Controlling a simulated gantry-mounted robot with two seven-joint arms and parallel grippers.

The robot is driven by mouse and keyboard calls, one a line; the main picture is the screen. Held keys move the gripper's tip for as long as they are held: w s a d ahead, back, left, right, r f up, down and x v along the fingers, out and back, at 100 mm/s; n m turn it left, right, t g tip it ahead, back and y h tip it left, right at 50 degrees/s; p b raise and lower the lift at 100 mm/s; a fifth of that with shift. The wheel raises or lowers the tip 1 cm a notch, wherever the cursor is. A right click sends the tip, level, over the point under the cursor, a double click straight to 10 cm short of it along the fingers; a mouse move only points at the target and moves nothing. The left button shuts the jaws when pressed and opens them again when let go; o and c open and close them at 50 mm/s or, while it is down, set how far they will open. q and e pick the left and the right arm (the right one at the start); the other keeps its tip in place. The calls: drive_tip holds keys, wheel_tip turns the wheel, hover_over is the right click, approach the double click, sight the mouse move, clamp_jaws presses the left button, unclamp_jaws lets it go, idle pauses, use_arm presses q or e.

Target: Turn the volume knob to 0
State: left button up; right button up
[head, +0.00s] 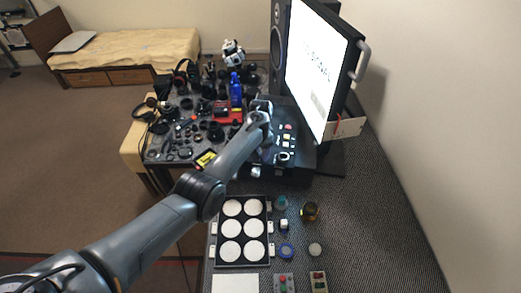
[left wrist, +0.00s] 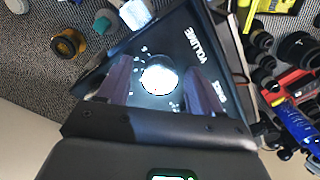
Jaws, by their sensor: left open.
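The volume knob (left wrist: 158,76) is a round, bright silver knob on a black panel (left wrist: 178,38), with the word VOLUME printed beside it in the left wrist view. Small white marks ring it; the number it points to is too small and washed out to read. My left gripper (left wrist: 159,88) is open, with one dark finger on each side of the knob. I cannot tell whether the fingers touch it. In the head view my left gripper (head: 264,122) is over the black control box (head: 297,172) and hides part of it. My right gripper is not in view.
A large bright monitor (head: 318,70) and a black speaker (head: 279,45) stand behind the box. A tray of white discs (head: 243,262) and small jars (head: 310,211) lie in front. A cluttered table with a blue bottle (head: 236,92) is at the left.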

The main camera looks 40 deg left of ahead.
use_arm(q)
drive_tip(key=c, duration=1.1)
drive_tip(key=shift+o, duration=0.2)
drive_tip(key=shift+n, duration=0.3)
drive_tip(key=shift+n+p, duration=0.6)
drive_tip(key=shift+n, duration=0.3)
drive_tip(key=n, duration=0.2)
drive_tip(key=shift+d+n+p, duration=0.1)
drive_tip(key=shift+n+p, duration=0.2)
drive_tip(key=shift+p, duration=0.1)
drive_tip(key=n, duration=0.3)
drive_tip(key=shift+n, duration=1.9)
